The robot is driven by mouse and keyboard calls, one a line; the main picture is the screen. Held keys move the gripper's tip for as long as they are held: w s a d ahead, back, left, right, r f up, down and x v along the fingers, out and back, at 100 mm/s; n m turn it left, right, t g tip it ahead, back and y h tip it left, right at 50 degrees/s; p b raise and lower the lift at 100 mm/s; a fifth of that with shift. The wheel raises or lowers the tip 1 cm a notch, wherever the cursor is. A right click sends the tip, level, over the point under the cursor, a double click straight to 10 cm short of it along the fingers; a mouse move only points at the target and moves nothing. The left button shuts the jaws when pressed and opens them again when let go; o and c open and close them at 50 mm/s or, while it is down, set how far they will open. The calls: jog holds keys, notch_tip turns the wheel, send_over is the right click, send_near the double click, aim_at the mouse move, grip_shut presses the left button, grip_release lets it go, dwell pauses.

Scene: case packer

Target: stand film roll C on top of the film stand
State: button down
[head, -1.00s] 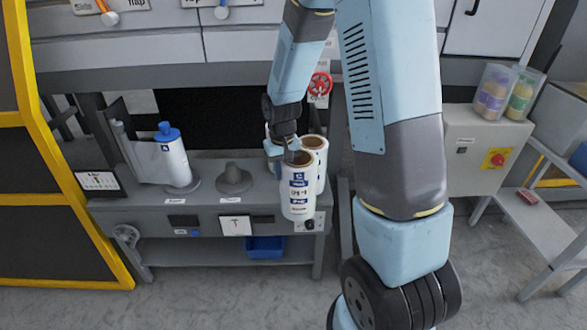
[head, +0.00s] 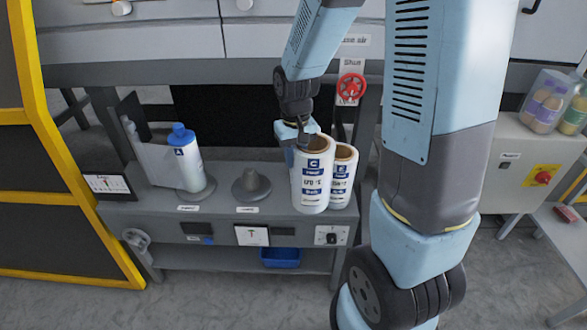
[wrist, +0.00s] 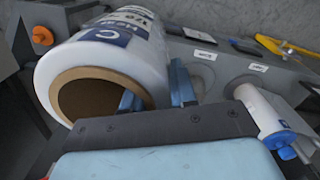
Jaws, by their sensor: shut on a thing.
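Film roll C (head: 312,183) is a white upright roll with a brown core and a blue C label. My gripper (head: 297,133) is shut on its upper wall. In the wrist view, one finger of my gripper (wrist: 157,90) is inside the core and one outside roll C (wrist: 150,60). The grey cone-shaped piece on the bench, which I take as the film stand (head: 251,186), is bare and stands left of roll C. Whether roll C's bottom clears the bench is hard to tell.
Another white roll (head: 342,178) stands close behind and right of roll C. A red handwheel (head: 351,87) hangs above the bench's right end.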

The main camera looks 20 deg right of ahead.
jog(key=w+d+f, duration=0.1)
jog(key=w+f, duration=1)
jog(key=shift+f, duration=0.35)
dwell(0.4)
jog(key=c, duration=0.9)
grip_release()
jog(key=shift+f, duration=0.1)
